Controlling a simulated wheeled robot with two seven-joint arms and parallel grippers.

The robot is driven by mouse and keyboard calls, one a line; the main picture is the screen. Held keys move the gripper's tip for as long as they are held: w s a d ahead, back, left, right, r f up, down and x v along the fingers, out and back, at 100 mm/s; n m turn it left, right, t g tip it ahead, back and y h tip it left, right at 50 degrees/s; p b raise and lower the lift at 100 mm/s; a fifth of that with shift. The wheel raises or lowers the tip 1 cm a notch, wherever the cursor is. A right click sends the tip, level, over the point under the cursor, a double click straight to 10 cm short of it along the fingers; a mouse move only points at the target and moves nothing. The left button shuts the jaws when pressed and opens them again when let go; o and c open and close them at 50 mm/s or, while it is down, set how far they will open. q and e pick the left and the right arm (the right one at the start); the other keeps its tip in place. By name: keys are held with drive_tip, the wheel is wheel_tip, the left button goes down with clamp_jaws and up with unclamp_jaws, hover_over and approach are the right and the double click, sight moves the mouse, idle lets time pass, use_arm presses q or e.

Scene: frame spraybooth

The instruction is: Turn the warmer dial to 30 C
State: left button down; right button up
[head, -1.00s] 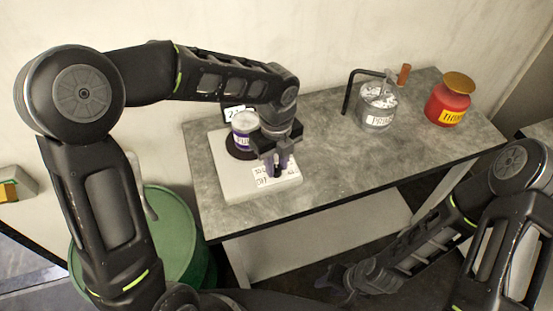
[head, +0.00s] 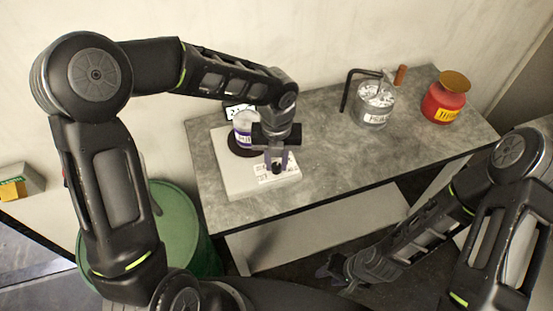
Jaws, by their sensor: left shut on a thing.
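The white warmer (head: 232,177) sits on the left part of the grey bench, with a small jar (head: 243,131) with a blue-and-white label on its dark round plate. A display (head: 238,109) stands behind the jar; its figures start with a 2, the rest is hard to read. The black dial (head: 277,169) is at the front right on a white printed label (head: 290,176), whose marks are too small to read. My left gripper (head: 277,165) points down and is shut on the dial. My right gripper (head: 327,271) hangs low in front of the bench, its jaws unclear.
On the grey bench (head: 330,155) stand a glass jar (head: 374,104) with a label and a red jar (head: 443,103) with a yellow label and gold lid. A black bent bar stands beside the glass jar. A green drum (head: 180,220) is left of the bench. The bench's front middle is clear.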

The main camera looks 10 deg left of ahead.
sight(276, 165)
use_arm(q)
drive_tip(key=c, duration=1.2)
unclamp_jaws()
drive_tip(key=shift+r, duration=0.1)
wheel_tip(276, 165, up, 8)
drive_tip(key=shift+f+b, duration=0.15)
drive_tip(key=shift+b, duration=0.35)
